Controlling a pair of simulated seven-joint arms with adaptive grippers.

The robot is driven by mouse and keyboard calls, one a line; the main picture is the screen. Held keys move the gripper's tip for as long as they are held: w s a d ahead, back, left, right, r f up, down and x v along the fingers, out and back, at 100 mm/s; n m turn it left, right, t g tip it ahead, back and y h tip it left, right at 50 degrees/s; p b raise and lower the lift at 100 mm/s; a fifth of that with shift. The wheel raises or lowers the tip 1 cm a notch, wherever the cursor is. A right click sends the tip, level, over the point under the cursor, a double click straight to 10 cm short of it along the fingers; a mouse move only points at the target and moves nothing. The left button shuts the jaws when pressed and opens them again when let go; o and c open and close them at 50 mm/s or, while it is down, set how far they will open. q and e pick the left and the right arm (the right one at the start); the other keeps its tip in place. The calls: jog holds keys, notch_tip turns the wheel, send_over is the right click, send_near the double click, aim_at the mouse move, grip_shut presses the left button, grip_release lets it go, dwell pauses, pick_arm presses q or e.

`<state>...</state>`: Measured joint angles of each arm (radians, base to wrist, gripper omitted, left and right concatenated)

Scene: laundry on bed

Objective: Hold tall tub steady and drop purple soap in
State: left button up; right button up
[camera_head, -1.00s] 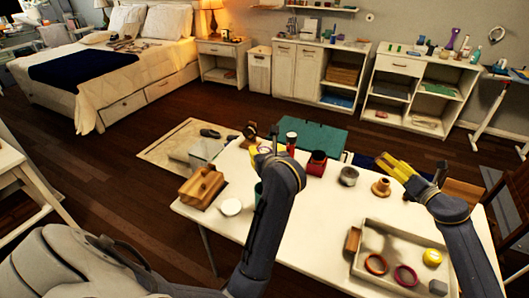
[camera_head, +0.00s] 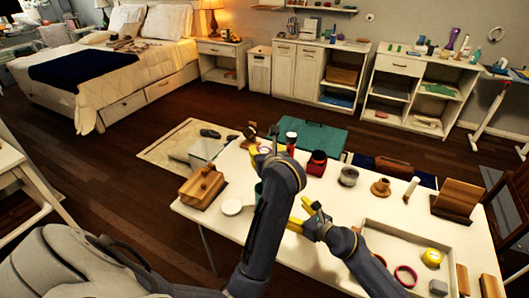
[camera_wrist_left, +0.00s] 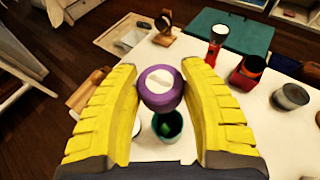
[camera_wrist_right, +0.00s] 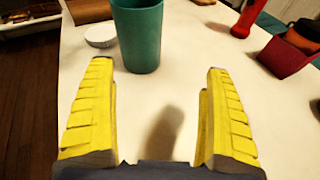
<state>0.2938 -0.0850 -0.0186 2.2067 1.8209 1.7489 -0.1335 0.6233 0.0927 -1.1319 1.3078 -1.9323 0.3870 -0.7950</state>
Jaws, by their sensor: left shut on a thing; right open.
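The purple soap (camera_wrist_left: 160,88), rounded with a pale mark on its top, is held between the yellow fingers of my left gripper (camera_wrist_left: 160,95). In the left wrist view it is above and just beyond the tall teal tub (camera_wrist_left: 177,125), which has something green inside. The tub stands upright on the table; it also shows in the right wrist view (camera_wrist_right: 138,40) at the top. In the head view the tub is mostly hidden behind my left arm (camera_head: 258,188). My right gripper (camera_wrist_right: 150,95) is open and empty, its fingers pointing toward the tub, not touching it.
A white round dish (camera_head: 231,207) and a wooden box (camera_head: 203,188) are left of the tub. A red box (camera_head: 317,163), a grey tin (camera_head: 348,176) and a tray (camera_head: 420,238) with rings are to the right.

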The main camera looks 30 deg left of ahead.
jog(key=shift+s+a+f+n, duration=0.25)
jog(key=shift+s+a, duration=0.1)
jog(key=shift+s, duration=0.2)
jog(key=shift+s+a+f+n, duration=0.2)
jog(key=shift+s+a, duration=0.15)
jog(key=shift+s, duration=0.15)
jog(key=shift+s+a+f+g, duration=0.2)
jog(key=shift+s+a+g, duration=0.1)
jog(key=shift+a, duration=0.1)
jog(key=shift+x, duration=4.8)
jog(key=shift+w, duration=0.1)
jog(key=shift+c, duration=0.3)
jog(key=c, duration=0.8)
